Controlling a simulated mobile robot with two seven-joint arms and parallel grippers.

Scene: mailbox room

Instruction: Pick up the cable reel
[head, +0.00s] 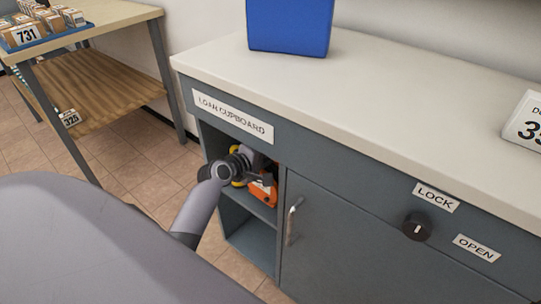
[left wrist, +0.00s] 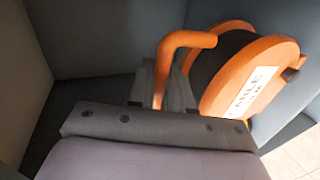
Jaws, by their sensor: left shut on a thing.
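The cable reel is orange with a white label and a bent orange handle. In the left wrist view the reel (left wrist: 262,78) fills the right side, and its handle (left wrist: 187,42) runs down between my left gripper's fingers (left wrist: 161,88). In the head view the reel (head: 264,191) shows partly inside the open left compartment of the loan cupboard (head: 232,117). My left gripper (head: 242,166) reaches into that compartment and is shut on the handle. My arm hides part of the reel. My right gripper is in neither view.
The compartment has a shelf (head: 249,205) and close side walls. A door (head: 345,240) with a handle and a lock knob (head: 417,226) are to the right. A blue box (head: 290,25) stands on the counter (head: 400,95). A wooden table (head: 95,67) is at the far left.

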